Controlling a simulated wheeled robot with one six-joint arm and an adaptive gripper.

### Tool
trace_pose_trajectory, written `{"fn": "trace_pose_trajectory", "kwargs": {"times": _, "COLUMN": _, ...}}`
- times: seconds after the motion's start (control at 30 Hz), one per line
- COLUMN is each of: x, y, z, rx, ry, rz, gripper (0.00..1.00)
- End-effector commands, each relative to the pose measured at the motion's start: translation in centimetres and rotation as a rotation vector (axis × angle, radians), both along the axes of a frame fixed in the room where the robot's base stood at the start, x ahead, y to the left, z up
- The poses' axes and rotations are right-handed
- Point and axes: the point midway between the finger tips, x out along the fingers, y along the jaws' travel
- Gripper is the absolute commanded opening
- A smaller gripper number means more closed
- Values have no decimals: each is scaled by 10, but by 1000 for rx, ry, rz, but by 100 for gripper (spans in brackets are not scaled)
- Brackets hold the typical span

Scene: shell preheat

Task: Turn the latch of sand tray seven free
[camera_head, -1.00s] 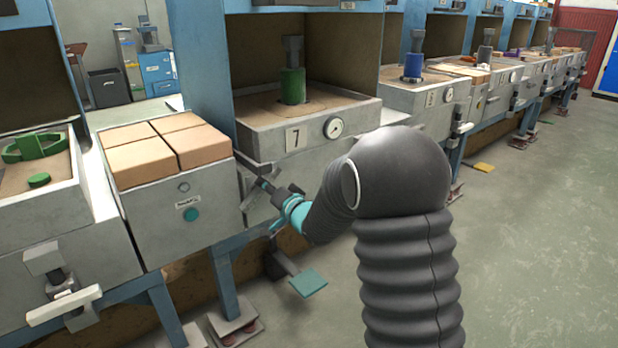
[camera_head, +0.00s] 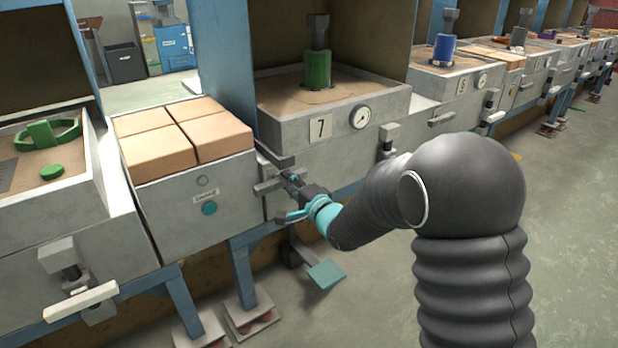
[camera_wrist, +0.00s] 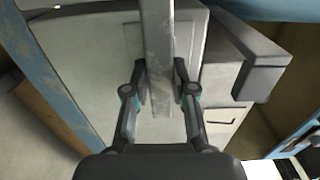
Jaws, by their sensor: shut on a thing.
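Sand tray seven (camera_head: 283,134) is a grey box with a "7" plate and a round gauge on its front, holding brown sand and a green cylinder (camera_head: 318,69). Its latch (camera_head: 268,187) is a pale grey bar below the tray's left front corner, lying close to level in the head view. My gripper (camera_head: 292,181) reaches it from the right. In the wrist view, my gripper (camera_wrist: 160,82) is shut on the latch bar (camera_wrist: 158,45), with one finger on each side. The head view partly hides the latch's right end behind my gripper.
A grey cabinet (camera_head: 183,205) with tan blocks on top and a teal button stands just left of the latch. A teal pedal (camera_head: 326,274) sits low below. Another latch (camera_head: 80,301) is at lower left. Open floor (camera_head: 575,250) lies right.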

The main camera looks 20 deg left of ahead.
Motion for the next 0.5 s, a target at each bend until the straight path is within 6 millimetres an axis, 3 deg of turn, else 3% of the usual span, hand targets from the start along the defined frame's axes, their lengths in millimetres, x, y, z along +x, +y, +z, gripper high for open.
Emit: {"fn": "trace_pose_trajectory", "kwargs": {"times": 0.5, "x": -2, "y": 8, "z": 4, "rx": 17, "ry": 9, "rz": 10, "gripper": 0}}
